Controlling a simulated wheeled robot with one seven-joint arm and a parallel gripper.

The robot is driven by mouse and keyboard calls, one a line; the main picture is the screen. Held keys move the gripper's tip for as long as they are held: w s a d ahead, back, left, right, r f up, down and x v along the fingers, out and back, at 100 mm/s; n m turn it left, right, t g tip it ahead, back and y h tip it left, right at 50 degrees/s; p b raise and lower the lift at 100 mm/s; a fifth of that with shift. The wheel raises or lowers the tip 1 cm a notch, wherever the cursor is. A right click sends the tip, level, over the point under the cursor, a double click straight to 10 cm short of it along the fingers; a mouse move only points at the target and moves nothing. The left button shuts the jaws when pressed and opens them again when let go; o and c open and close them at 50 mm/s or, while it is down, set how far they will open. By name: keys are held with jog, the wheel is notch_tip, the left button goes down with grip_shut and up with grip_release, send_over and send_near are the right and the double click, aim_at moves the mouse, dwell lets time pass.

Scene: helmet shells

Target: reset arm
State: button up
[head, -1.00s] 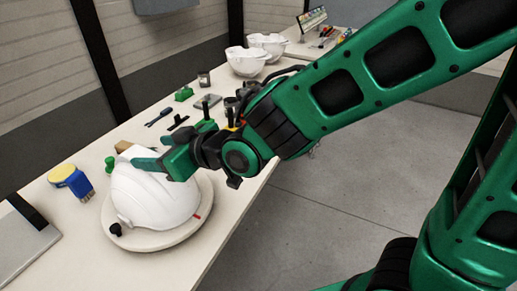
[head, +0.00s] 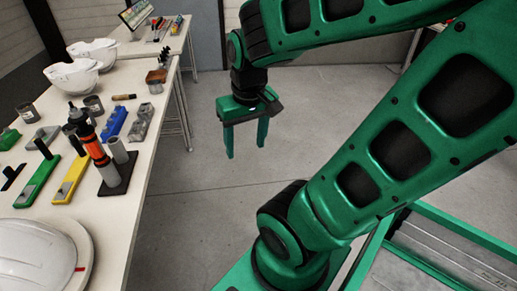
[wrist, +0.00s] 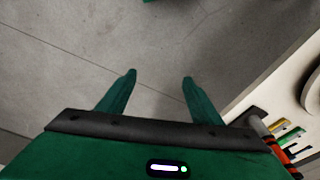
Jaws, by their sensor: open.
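My gripper (head: 246,146) hangs over the bare floor to the right of the bench, fingers pointing down, open and empty. In the wrist view its two fingers (wrist: 159,76) are spread apart with only grey floor between them. A white helmet shell (head: 38,258) sits on a round turntable (head: 82,240) at the lower left of the head view, cut off by the frame edge. My gripper is well apart from it.
The bench (head: 118,222) runs along the left.

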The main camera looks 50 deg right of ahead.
jog(key=s+d+m+g+y, duration=0.1)
jog(key=s+m, duration=0.1)
jog(key=s, duration=0.4)
jog(key=shift+s+r+g, duration=0.25)
jog(key=shift+s+g, duration=0.1)
jog(key=shift+g, duration=0.05)
